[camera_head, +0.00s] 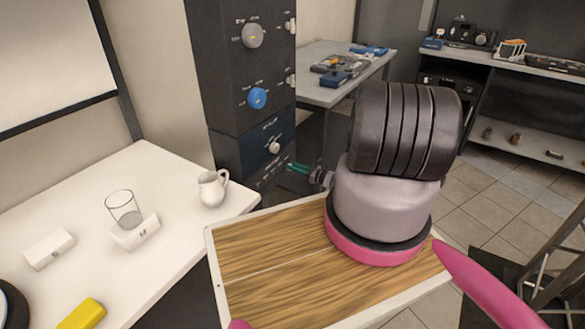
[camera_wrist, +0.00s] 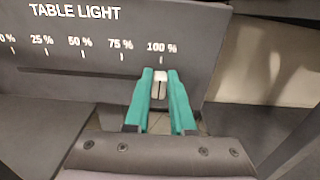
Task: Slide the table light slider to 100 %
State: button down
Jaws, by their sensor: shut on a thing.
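The table light panel (camera_wrist: 95,48) fills the upper part of the wrist view, with a scale of printed marks that ends at 100 %. The white slider knob (camera_wrist: 160,76) sits just below the 100 % mark. My gripper (camera_wrist: 160,82) has its two green fingers shut on the knob, one on each side. In the head view my gripper (camera_head: 297,168) reaches toward the lower part of the dark cabinet (camera_head: 238,95). The slider itself is too small to make out there.
A white table (camera_head: 75,225) at left holds a glass (camera_head: 123,209), a white pitcher (camera_head: 212,188) and a yellow block (camera_head: 83,314). A wooden board (camera_head: 275,250) lies in front. Blue and grey knobs stick out above on the cabinet.

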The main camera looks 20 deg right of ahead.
jog(key=c, duration=0.8)
grip_release()
jog(key=shift+w+d, duration=0.1)
jog(key=shift+d, duration=0.15)
jog(key=shift+o, duration=0.2)
jog(key=v, duration=1)
jog(key=shift+s+d, duration=0.2)
jog(key=shift+s, duration=0.1)
